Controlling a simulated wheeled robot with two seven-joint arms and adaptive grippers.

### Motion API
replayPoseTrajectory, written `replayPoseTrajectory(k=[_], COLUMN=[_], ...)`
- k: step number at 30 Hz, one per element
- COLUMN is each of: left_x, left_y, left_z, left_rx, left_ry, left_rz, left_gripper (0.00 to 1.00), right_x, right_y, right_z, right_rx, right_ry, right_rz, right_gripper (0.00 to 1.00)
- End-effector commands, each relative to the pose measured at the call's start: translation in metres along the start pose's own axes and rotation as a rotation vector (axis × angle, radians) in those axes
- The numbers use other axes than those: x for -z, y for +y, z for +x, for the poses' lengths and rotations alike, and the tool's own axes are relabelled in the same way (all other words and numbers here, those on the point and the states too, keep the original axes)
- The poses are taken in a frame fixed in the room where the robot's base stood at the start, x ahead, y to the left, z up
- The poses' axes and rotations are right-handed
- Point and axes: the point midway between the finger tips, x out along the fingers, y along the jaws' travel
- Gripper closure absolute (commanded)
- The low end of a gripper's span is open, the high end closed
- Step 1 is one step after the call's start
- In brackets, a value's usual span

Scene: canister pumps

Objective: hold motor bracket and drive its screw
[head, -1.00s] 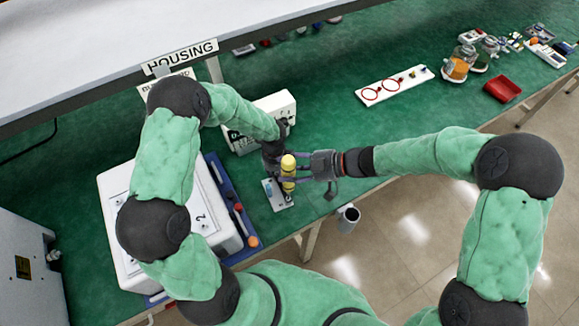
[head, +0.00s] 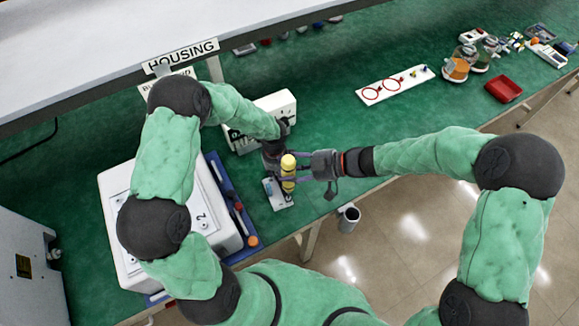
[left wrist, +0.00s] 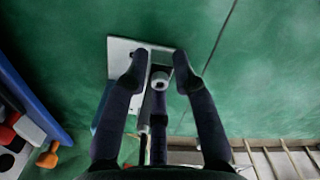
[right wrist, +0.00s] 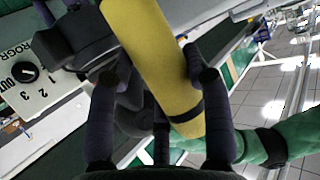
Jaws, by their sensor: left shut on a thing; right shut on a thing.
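The motor bracket (left wrist: 158,82) is a small metal piece with a round light boss, on a pale plate (left wrist: 120,68) on the green bench in the left wrist view. My left gripper (left wrist: 160,75) is shut on the bracket, one finger on each side. The yellow screwdriver (head: 288,170) stands roughly upright over the plate in the head view. My right gripper (right wrist: 155,68) is shut on its thick yellow body (right wrist: 155,50), which has a dark band. The driver's tip and the screw are hidden, so I cannot tell whether they touch.
A white box with a dial (head: 272,112) stands just behind the grippers. A white numbered case (head: 150,225) and blue tray (head: 222,175) are at the left. A white board with red rings (head: 395,85), glass jars (head: 457,70) and a red bin (head: 503,89) lie right. The bench front edge is close.

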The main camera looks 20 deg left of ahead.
Motion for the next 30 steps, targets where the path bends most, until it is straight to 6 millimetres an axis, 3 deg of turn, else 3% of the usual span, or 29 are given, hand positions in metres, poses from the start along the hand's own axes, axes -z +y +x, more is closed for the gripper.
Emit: replayPoseTrajectory(k=[18,30], left_x=[0.0,0.0], left_y=[0.0,0.0], left_z=[0.0,0.0], left_rx=[-0.001,-0.001], left_ry=[0.0,0.0], left_rz=[0.001,0.001], left_gripper=[1.0,1.0], right_x=[0.04,0.046], right_y=[0.001,0.001], right_z=[-0.016,-0.019], right_rx=[-0.002,-0.001], right_ry=[0.003,0.003], right_rz=[-0.005,-0.003], right_gripper=[1.0,1.0])
